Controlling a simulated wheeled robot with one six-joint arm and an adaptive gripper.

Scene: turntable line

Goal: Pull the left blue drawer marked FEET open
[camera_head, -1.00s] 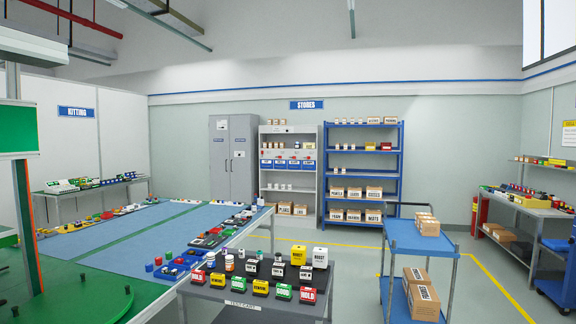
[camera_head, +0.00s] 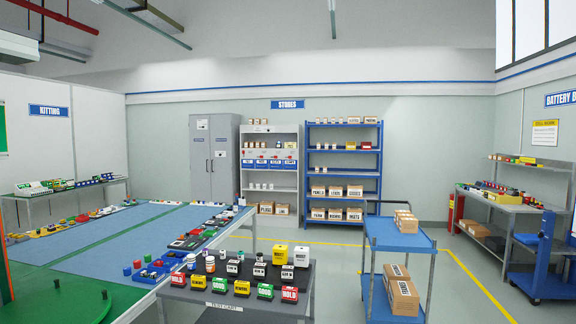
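A row of blue drawers runs across the pale grey storage unit (camera_head: 270,136) at the back wall, under the STORES sign. The leftmost blue drawer (camera_head: 248,164) carries a small white label, too small to read for sure. It looks closed, flush with its neighbours (camera_head: 276,164). The unit is far from me, beyond the tables. My gripper is not in view.
A tall grey cabinet (camera_head: 211,157) stands left of the unit and a blue shelf rack (camera_head: 343,129) right of it. A test cart (camera_head: 225,308) and a blue trolley (camera_head: 395,236) stand in front. Open floor (camera_head: 459,285) lies to the right.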

